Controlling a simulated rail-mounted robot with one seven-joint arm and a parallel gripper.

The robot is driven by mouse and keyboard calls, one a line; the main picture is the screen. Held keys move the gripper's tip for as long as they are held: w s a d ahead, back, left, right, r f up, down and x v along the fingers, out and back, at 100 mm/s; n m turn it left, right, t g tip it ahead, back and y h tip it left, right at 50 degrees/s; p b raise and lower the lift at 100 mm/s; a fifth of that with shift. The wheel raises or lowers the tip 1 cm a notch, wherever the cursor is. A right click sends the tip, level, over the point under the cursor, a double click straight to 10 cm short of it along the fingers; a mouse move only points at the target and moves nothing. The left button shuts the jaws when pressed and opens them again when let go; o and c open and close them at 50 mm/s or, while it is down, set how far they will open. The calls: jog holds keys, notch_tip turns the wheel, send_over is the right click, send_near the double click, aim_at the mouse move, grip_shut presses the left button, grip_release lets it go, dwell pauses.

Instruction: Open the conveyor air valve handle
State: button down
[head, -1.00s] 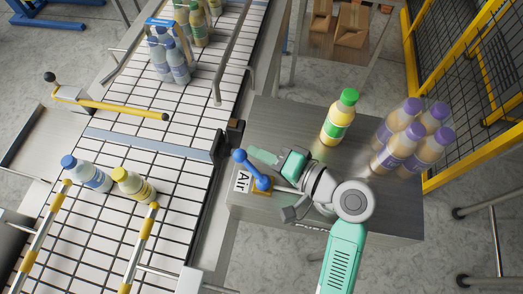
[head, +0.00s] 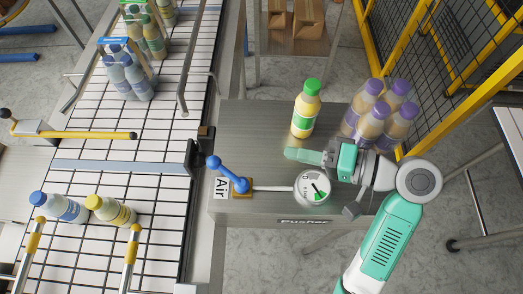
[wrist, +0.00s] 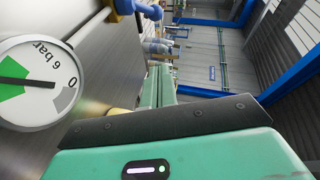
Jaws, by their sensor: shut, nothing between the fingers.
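The air valve handle (head: 228,173) is a blue lever with a round knob on a small tan base beside the "Air" label (head: 221,186). It slants up and left from its base in the head view. Part of a blue piece, likely the handle, shows at the top of the wrist view (wrist: 130,7). My gripper (head: 290,154) is shut and empty, to the right of the handle and apart from it. Its green fingers lie together in the wrist view (wrist: 158,86). A pressure gauge (head: 312,187) with a green sector sits right of the handle, also large in the wrist view (wrist: 40,82).
A yellow bottle with a green cap (head: 304,110) stands just behind my gripper. Several purple-capped bottles (head: 378,118) stand close behind my wrist. The conveyor (head: 105,130) carries bottles at the left. A yellow fence (head: 440,115) stands at the right.

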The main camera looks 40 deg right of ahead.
aim_at(228, 173)
jog(key=p+x, duration=0.1)
jog(key=x, duration=0.9)
jog(key=shift+w+a+r, duration=0.1)
jog(key=shift+a, duration=0.25)
jog(key=shift+w+a+f+p, duration=0.1)
jog(key=shift+a+f+p, duration=0.2)
jog(key=shift+a, duration=0.3)
jog(key=shift+a+f+p, duration=0.2)
jog(key=shift+a+p, duration=0.05)
jog(key=shift+a, duration=0.35)
jog(key=shift+w+a+f, duration=0.15)
jog(key=shift+a+f, duration=0.1)
jog(key=shift+a, duration=0.3)
